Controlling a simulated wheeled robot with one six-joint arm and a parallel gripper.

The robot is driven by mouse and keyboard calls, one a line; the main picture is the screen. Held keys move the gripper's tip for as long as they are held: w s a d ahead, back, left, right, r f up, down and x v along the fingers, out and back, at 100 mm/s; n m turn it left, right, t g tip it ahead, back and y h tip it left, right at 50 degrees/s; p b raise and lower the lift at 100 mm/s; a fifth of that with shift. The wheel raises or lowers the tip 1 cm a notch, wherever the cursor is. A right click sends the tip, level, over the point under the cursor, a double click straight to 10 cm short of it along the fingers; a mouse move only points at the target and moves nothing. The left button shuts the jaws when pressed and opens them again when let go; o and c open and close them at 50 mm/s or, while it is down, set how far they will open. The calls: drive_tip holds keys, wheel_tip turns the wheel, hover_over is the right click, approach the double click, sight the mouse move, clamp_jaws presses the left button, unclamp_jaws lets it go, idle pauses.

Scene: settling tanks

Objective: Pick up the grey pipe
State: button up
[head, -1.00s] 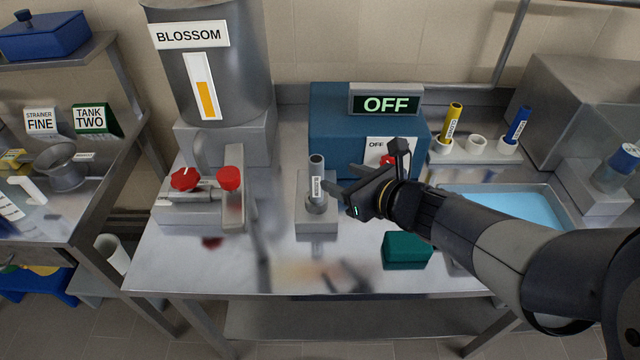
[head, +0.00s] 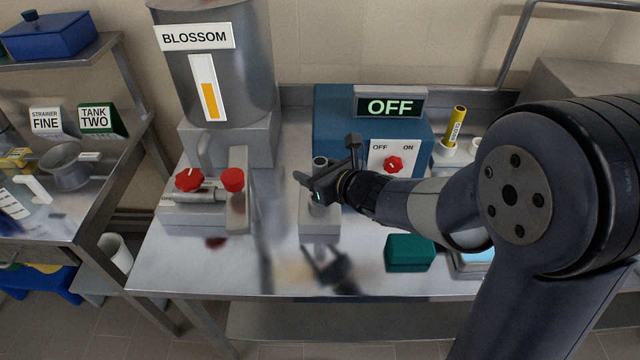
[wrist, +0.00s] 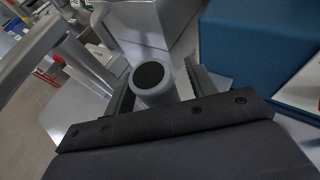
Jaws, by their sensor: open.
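The grey pipe (head: 320,162) stands upright on a grey block (head: 320,230) near the middle of the bench. In the head view my gripper hides most of it, and only its top rim shows clearly. In the wrist view the pipe (wrist: 150,78) is seen end-on, with a dark round opening, and it lies between the two fingers. My gripper (head: 308,187) is open around the pipe. I cannot tell whether either finger touches it.
A blue box with an OFF display (head: 390,106) stands just behind. Red valve knobs (head: 190,179) are on the left, below a BLOSSOM tank (head: 225,90). A green block (head: 409,252) sits to the right. The bench front (head: 220,270) is clear.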

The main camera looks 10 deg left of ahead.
drive_tip(key=shift+w+a+f, duration=0.1)
drive_tip(key=shift+c, duration=0.4)
drive_tip(key=c, duration=1)
